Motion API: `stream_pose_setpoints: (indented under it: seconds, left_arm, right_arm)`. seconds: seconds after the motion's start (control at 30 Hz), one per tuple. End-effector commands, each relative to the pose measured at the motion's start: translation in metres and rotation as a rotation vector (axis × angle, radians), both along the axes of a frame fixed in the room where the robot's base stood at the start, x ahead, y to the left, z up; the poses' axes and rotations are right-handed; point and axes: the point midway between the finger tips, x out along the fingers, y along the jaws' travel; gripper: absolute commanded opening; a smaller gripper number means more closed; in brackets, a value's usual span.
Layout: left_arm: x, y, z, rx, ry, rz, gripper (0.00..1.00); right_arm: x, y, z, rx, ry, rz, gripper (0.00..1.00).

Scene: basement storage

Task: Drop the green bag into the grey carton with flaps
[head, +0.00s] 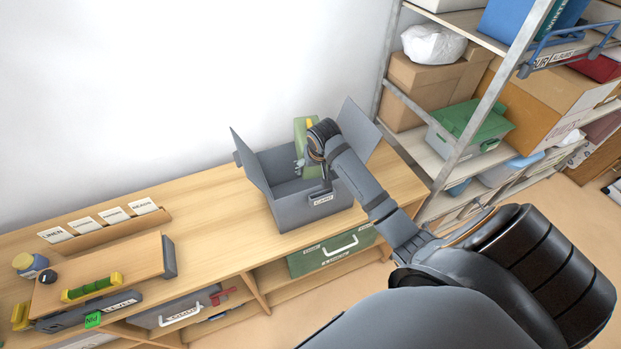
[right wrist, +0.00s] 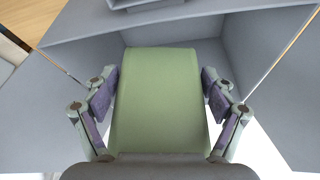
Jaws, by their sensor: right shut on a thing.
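The green bag (head: 301,131) is held by my right gripper (head: 301,163) over the grey carton with flaps (head: 307,209). In the right wrist view the bag (right wrist: 160,100) fills the middle, with a finger pressed to each side of it by my right gripper (right wrist: 160,92). The carton's grey walls (right wrist: 265,40) surround the bag in that view. The carton stands on the wooden bench with its side flaps raised. In the head view my right arm partly covers the bag and the carton's right side. I do not see my left gripper.
The wooden bench (head: 210,222) runs along the white wall. A green drawer box (head: 335,250) sits on the shelf below the carton. A metal rack (head: 465,135) with boxes stands at the right. A spirit level, jar and label cards lie at the bench's left.

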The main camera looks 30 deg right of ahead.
Motion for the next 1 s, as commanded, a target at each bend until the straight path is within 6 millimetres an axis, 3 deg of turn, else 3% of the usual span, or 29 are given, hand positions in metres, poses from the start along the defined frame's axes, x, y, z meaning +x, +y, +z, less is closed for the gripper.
stream_pose_setpoints:
  seconds: [0.07, 0.1, 0.2, 0.6, 1.0]
  left_arm:
    - [-0.014, 0.0, -0.001, 0.001, 0.02, 0.001, 0.0]
    - [-0.02, 0.0, -0.001, 0.0, 0.029, 0.001, 0.0]
    - [-0.026, 0.0, -0.002, 0.0, 0.039, 0.001, 0.0]
    - [-0.01, 0.002, -0.001, 0.002, 0.013, 0.0, 0.0]
    - [-0.013, 0.001, -0.001, 0.002, 0.018, 0.0, 0.0]
  right_arm:
    - [0.001, 0.0, 0.001, -0.001, -0.003, 0.0, 0.38]
    - [0.001, 0.0, 0.001, -0.001, -0.002, 0.0, 0.9]
    - [0.001, 0.0, 0.001, -0.001, -0.002, 0.0, 1.0]
    - [-0.002, 0.0, 0.005, -0.001, -0.001, 0.0, 1.0]
    - [-0.032, 0.013, 0.087, -0.003, -0.004, 0.001, 1.0]
